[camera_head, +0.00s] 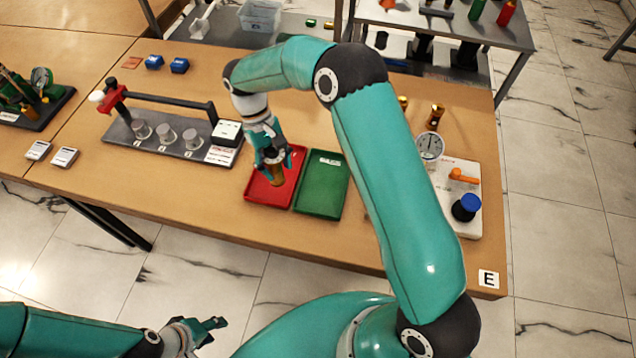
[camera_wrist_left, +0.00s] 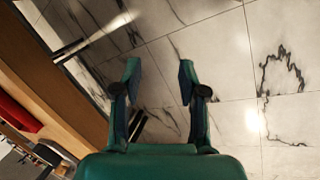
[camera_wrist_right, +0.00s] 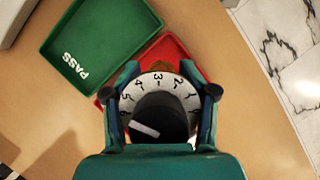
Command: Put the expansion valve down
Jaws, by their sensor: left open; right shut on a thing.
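The expansion valve (camera_head: 277,179) shows as a brass body held upright by my right gripper (camera_head: 271,161) over the red tray (camera_head: 256,193). In the right wrist view its black knob and white numbered dial (camera_wrist_right: 160,82) sit between the fingers of my right gripper (camera_wrist_right: 160,76), which is shut on it. I cannot tell whether its base touches the tray floor. The green tray (camera_head: 322,187), marked PASS, lies right beside the red one. My left gripper (camera_head: 216,325) is open and empty, low in front of the table; its fingers (camera_wrist_left: 158,72) show over the marble floor.
A rack with a red-ended black bar (camera_head: 165,140) stands left of the trays. Two brass fittings (camera_head: 435,117) stand behind my right arm. Bare wood lies in front of the trays.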

